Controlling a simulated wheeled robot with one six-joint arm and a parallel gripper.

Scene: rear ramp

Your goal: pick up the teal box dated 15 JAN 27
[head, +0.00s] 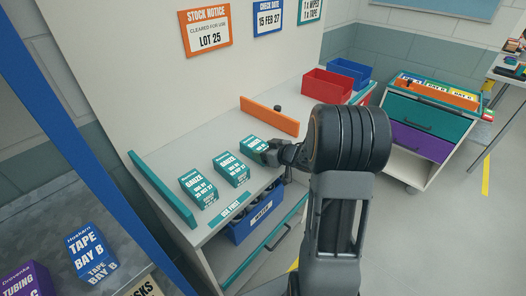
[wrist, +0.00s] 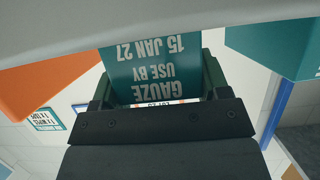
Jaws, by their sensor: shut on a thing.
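The teal gauze box (wrist: 155,65) marked USE BY 15 JAN 27 shows upside down in the wrist view, between the two dark fingers of my gripper (wrist: 158,85). The gripper is shut on it. In the head view this box (head: 251,143) is the rightmost of a row of teal boxes on the grey shelf top, with my gripper (head: 270,153) at its right end. It looks on or very near the shelf; I cannot tell which. Two more teal gauze boxes stand to its left, the middle one (head: 231,169) and the left one (head: 200,187).
An orange divider (head: 270,116) stands close behind the held box, and a teal divider (head: 162,189) closes the left end. A blue bin (head: 254,217) sits below the shelf top. Red (head: 326,86) and blue (head: 348,71) bins stand at the back right.

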